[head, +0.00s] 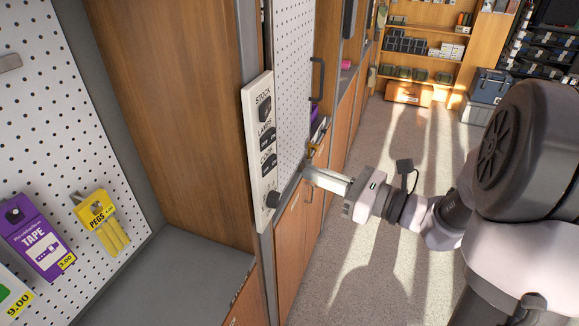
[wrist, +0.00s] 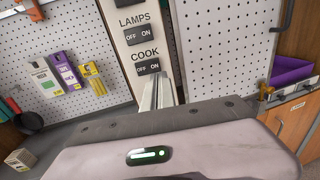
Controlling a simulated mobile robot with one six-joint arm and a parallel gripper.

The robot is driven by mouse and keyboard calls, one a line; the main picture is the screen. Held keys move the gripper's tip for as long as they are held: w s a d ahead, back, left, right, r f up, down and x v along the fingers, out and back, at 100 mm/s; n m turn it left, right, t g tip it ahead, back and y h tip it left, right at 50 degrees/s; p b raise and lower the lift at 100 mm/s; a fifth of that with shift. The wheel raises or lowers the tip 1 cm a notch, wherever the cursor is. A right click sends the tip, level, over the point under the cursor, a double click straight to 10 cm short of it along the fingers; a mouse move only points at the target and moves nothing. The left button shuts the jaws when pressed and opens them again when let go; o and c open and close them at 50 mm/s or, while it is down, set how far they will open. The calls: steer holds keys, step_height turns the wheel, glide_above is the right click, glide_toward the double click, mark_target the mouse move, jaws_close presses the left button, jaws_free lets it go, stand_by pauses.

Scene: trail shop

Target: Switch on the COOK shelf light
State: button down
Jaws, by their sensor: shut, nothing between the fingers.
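A tall white switch panel (head: 256,195) is fixed to the wooden shelf end in the head view. It bears STOCK, LAMPS and COOK labels, with dark switches under them. The COOK switch (wrist: 147,68), marked OFF and ON, is also in the wrist view, directly below its label. My gripper (head: 309,175) is shut and empty, to the right of the panel in the head view and pointing toward it. In the wrist view my fingertips (wrist: 161,78) appear just below the COOK switch's ON side. I cannot tell whether they touch, or which way the switch is set.
The LAMPS switch (wrist: 137,36) is above COOK. Pegboards with a TAPE pack (head: 37,238) and PEGS pack (head: 101,222) are left. A purple bin (wrist: 290,72) is right. Open floor (head: 375,250) lies right of the cabinets.

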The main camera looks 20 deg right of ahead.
mark_target(268, 165)
steer(key=x, duration=0.6)
steer(key=shift+w+a+b, duration=0.2)
steer(key=shift+b, duration=0.25)
